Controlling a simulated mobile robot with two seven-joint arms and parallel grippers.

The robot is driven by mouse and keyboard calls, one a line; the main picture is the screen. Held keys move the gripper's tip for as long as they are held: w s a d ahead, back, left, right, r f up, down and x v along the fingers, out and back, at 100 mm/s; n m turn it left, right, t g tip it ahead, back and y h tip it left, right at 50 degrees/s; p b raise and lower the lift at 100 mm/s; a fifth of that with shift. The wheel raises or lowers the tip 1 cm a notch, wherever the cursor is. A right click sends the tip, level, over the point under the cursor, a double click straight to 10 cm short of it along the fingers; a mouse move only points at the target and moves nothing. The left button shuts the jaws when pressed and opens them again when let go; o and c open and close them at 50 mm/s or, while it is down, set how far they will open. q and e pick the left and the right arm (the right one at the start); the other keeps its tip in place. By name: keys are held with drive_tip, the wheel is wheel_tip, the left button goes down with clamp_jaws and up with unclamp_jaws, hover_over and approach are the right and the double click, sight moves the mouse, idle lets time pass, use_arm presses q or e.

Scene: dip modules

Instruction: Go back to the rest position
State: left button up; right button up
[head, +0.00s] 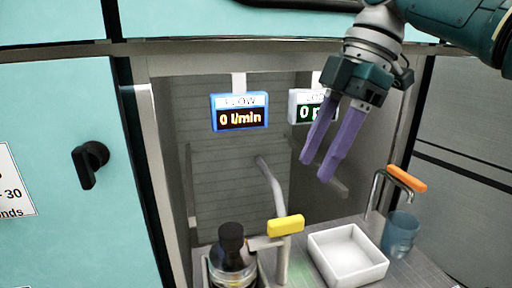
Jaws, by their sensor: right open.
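My right gripper (334,152) comes in from the upper right on a teal arm, its two purple fingers pointing down and left. It is open, with a gap between the fingers and nothing in it. It hangs in the air in front of the alcove and partly covers the right-hand display (301,112). My left gripper is not in the head view.
A blue-framed display (240,113) reads 0 l/min. Below stand a yellow-handled tap (286,226), a black-capped bottle (232,254), a white tray (347,254), a blue cup (400,234) and an orange-handled tap (406,178). A teal door with a black knob (90,164) is left.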

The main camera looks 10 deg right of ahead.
drive_tip(key=s+a+f+m+t+h+p, duration=0.1)
drive_tip(key=s+a+f+m+h+p, duration=0.15)
drive_tip(key=s+m+p, duration=0.75)
drive_tip(key=s+d+r+m+t+h+p, duration=0.25)
drive_tip(key=s+r+m+p, duration=0.35)
drive_tip(key=s+r+p, duration=0.9)
wheel_tip(320, 180, up, 36)
drive_tip(key=s+d+p, duration=0.1)
drive_tip(key=p, duration=3.5)
drive_tip(key=shift+s+m+y, duration=0.15)
drive_tip(key=shift+m+y, duration=0.15)
drive_tip(key=shift+y, duration=0.1)
